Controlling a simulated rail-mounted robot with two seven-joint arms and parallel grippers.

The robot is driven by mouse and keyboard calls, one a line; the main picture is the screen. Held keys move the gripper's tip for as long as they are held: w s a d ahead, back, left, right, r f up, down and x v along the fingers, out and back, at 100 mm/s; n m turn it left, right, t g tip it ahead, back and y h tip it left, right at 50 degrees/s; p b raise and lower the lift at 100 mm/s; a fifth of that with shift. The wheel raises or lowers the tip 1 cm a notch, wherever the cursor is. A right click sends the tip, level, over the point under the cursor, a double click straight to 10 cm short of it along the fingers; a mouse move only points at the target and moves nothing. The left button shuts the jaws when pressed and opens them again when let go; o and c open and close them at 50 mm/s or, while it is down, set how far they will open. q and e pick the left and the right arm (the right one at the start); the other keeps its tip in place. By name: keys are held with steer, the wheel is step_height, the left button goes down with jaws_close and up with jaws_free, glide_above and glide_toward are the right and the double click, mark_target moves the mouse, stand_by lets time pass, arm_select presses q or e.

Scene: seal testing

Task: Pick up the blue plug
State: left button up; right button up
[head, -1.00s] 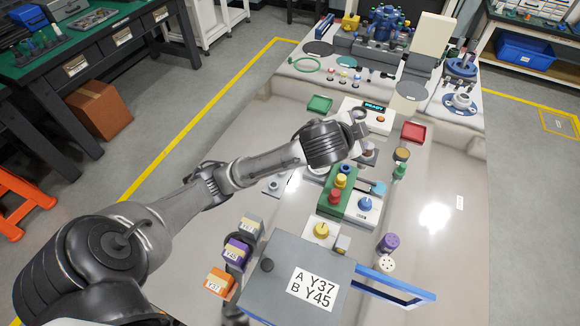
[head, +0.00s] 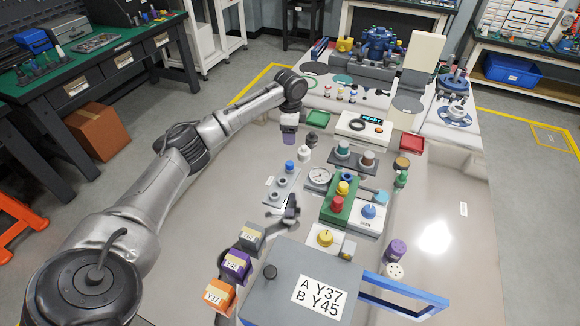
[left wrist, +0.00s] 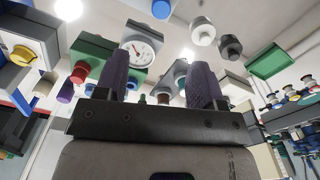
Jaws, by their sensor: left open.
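In the left wrist view a blue round top (left wrist: 161,8), apparently this plug, shows at the top edge, beyond the fingertips. My left gripper (head: 289,138) hangs above and beyond the plug in the head view, apart from it. Its dark purple fingers (left wrist: 158,78) are spread with nothing between them. I see no right gripper.
A green block with red and yellow knobs (head: 335,215) and a white block with a blue knob (head: 368,213) lie farther right. A grey box (head: 280,300) fills the front. A dark shape near the plate is unclear.

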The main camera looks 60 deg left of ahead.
arm_select(q)
steer(key=b, duration=0.2)
glide_above(290, 163)
step_height(290, 163, down, 8)
steer(key=shift+d+r, duration=0.1)
steer(key=shift+f+b, duration=0.3)
steer(key=shift+f, duration=0.2)
step_height(290, 163, down, 4)
steer(key=shift+s+f+b, duration=0.1)
steer(key=shift+b, duration=1.1)
steer(key=shift+f, duration=0.5)
steer(key=shift+r, duration=0.1)
